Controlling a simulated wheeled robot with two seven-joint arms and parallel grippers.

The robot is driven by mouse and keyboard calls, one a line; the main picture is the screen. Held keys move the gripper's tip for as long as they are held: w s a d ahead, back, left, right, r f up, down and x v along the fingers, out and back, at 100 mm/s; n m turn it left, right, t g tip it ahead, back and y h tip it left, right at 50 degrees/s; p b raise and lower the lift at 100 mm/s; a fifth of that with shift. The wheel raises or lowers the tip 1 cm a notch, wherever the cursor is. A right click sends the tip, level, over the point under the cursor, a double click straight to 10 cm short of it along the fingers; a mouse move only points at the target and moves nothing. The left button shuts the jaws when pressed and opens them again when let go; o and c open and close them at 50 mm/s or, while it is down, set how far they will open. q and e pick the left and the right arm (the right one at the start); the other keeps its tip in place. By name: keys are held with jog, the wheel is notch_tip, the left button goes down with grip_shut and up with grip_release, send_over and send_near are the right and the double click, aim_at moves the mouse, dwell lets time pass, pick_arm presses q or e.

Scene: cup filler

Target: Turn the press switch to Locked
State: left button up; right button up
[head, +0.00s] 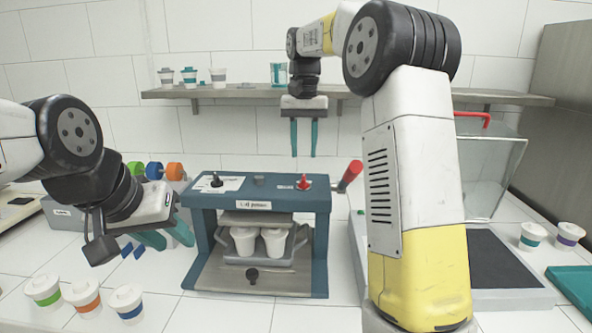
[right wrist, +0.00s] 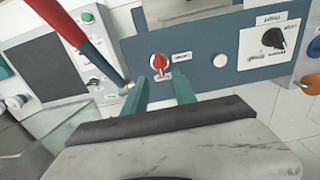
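The blue press (head: 205,215) stands mid-table. On its top are a red switch knob (head: 304,182) at the right and a black knob (head: 216,181) on a white label plate at the left. The right wrist view shows the red knob (right wrist: 159,63) with small labels beside and below it, and the black knob (right wrist: 273,39); the lettering is too small to read surely. My right gripper (head: 303,154) points down above the red knob, open and empty, apart from it; its fingers straddle the knob's line in the wrist view. My left gripper (head: 167,239) is open and empty, left of the press.
A red-handled lever (head: 349,176) rises just right of the press. Two white cups (head: 244,240) stand in a holder inside the press. Several lidded cups (head: 84,297) stand front left. A shelf (head: 235,93) runs behind my right gripper.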

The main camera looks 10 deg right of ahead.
aim_at(304, 177)
notch_tip(304, 177, down, 7)
jog(key=shift+f, duration=0.1)
dwell(0.3)
jog(key=shift+c, duration=0.2)
grip_shut()
